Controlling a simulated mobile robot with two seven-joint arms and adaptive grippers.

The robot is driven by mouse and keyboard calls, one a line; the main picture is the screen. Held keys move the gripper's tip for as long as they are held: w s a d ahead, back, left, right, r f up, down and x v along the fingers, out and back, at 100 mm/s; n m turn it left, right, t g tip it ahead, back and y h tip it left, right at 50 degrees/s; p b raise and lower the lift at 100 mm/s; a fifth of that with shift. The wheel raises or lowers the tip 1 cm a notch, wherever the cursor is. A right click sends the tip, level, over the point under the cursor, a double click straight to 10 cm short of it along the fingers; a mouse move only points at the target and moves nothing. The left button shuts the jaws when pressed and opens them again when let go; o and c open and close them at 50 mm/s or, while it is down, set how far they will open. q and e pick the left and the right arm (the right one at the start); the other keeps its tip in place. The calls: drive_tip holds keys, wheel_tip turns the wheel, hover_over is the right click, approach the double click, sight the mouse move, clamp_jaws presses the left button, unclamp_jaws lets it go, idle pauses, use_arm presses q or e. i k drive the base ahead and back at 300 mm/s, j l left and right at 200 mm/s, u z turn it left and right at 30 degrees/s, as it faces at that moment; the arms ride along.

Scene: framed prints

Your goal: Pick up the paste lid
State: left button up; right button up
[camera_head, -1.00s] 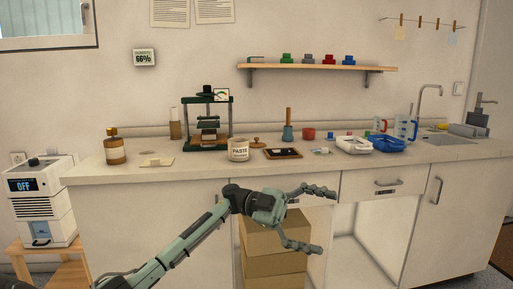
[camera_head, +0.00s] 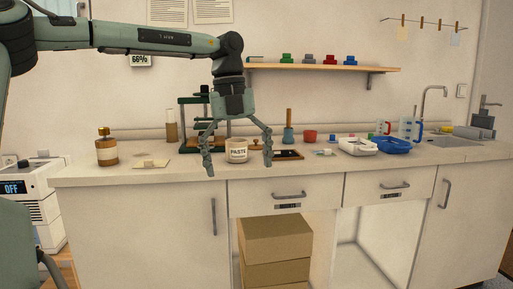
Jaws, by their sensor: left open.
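The paste jar (camera_head: 237,151), white with a PASTE label, stands on the counter near its front edge. The small brown paste lid (camera_head: 254,145) lies on the counter just right of and behind the jar, partly hidden by my gripper's right finger. My left gripper (camera_head: 238,164) points down with its fingers wide open, one on each side of the jar in the picture. Nothing is held. From this view I cannot tell how far the fingers are in front of the jar. My right gripper is not in view.
A dark tray (camera_head: 289,155) lies right of the jar, and a green press (camera_head: 190,126) stands behind my gripper. A brown bottle (camera_head: 106,149) and a pale tile (camera_head: 151,163) are to the left. A wall shelf (camera_head: 320,68) hangs above. The counter's front strip is clear.

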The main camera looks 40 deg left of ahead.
sight(255, 146)
drive_tip(key=i+j, duration=0.95)
drive_tip(key=j, duration=0.25)
drive_tip(key=i+j, duration=0.5)
drive_tip(key=j, duration=0.1)
